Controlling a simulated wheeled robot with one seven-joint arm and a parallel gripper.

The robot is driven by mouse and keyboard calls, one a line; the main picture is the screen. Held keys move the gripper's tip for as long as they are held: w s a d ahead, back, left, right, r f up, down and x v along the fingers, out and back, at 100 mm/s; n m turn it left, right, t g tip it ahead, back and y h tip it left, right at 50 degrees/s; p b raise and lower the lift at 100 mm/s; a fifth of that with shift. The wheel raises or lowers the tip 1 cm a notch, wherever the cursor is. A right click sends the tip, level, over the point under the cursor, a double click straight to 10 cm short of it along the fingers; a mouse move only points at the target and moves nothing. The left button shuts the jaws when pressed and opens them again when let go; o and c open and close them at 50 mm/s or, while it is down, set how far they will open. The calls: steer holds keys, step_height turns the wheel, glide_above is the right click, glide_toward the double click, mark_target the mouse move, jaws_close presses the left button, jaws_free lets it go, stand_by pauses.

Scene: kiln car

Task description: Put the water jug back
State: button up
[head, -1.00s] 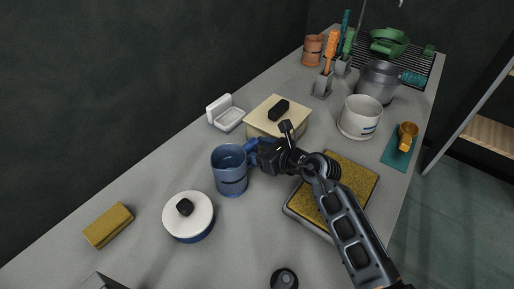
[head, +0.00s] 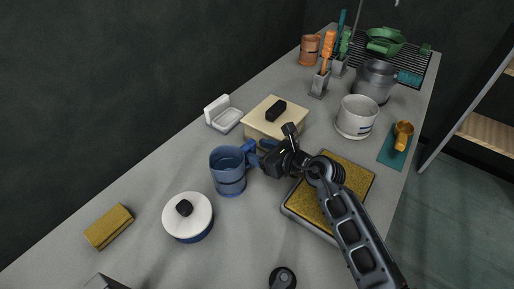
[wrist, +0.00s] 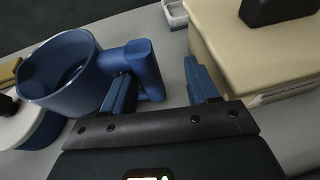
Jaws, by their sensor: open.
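The blue water jug (head: 229,172) stands upright on the grey worktop, its handle pointing right toward my gripper (head: 264,155). My gripper is open and close beside the handle. In the wrist view the jug (wrist: 65,80) is at left. The left finger of my gripper (wrist: 160,75) overlaps the handle, and the right finger is clear of it. Nothing is clamped between the fingers. I cannot tell whether the left finger touches the handle.
A cream box (head: 268,127) with a black knob stands behind my gripper. A white-lidded pot (head: 188,222) and a yellow sponge (head: 109,227) are at front left. A framed yellow pad (head: 302,204) lies under my arm. A white pot (head: 357,115) stands to the right.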

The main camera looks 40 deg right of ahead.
steer(key=shift+p+v, duration=0.35)
steer(key=shift+v, duration=2)
steer(key=shift+s+d+r, duration=0.15)
steer(key=shift+s+r, duration=0.15)
steer(key=shift+s, duration=0.35)
steer(key=v, duration=0.8)
steer(key=shift+b, duration=0.45)
steer(key=shift+w, duration=0.1)
